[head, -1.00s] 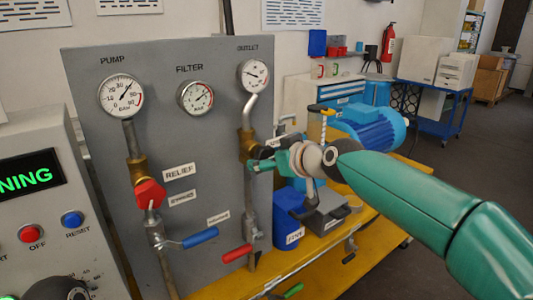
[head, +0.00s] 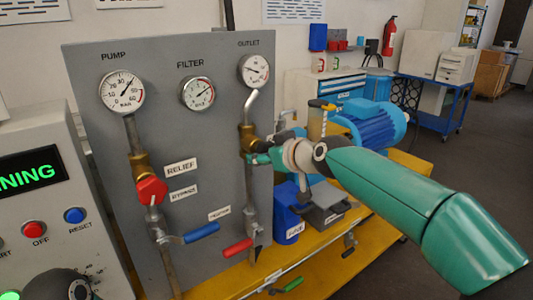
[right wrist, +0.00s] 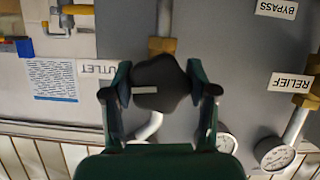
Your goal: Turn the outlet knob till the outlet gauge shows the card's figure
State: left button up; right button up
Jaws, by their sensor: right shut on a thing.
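The outlet gauge (head: 255,71) is a small white dial at the top right of the grey panel; its needle shows, but the figures are too small to read. The outlet knob (right wrist: 163,92) is dark and lobed with a white mark pointing left in the right wrist view. My right gripper (right wrist: 160,78) is shut on it, one finger on each side. In the head view my right gripper (head: 258,157) hides the knob beside the brass valve body (head: 248,138). The gauge is hidden in the wrist view. I cannot make out the card's figure for certain.
The pump gauge (head: 121,92) and filter gauge (head: 198,94) sit left on the panel. A red relief knob (head: 151,190), a blue lever (head: 201,232) and a red lever (head: 237,248) are nearby. A blue motor (head: 372,128) stands behind my right arm.

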jog(key=shift+d+m, duration=0.15)
jog(key=shift+m, duration=0.15)
jog(key=shift+w+m+y+b, duration=0.1)
jog(key=shift+m+y+b, duration=0.3)
jog(key=shift+b, duration=0.2)
jog(key=shift+m+g+y+b, duration=0.45)
jog(key=shift+m+g+y, duration=0.05)
jog(key=shift+m, duration=0.3)
jog(key=m+y+b, duration=0.1)
jog(key=m+y, duration=0.1)
jog(key=m, duration=0.1)
jog(key=shift+r+m+g, duration=0.1)
jog(key=shift+m+g, duration=0.3)
jog(key=shift+r+m+y+b, duration=0.1)
jog(key=shift+m+y+b, duration=0.4)
jog(key=shift+m+y, duration=0.3)
jog(key=shift+m, duration=0.3)
jog(key=o, duration=1.2)
jog(key=shift+d, duration=0.1)
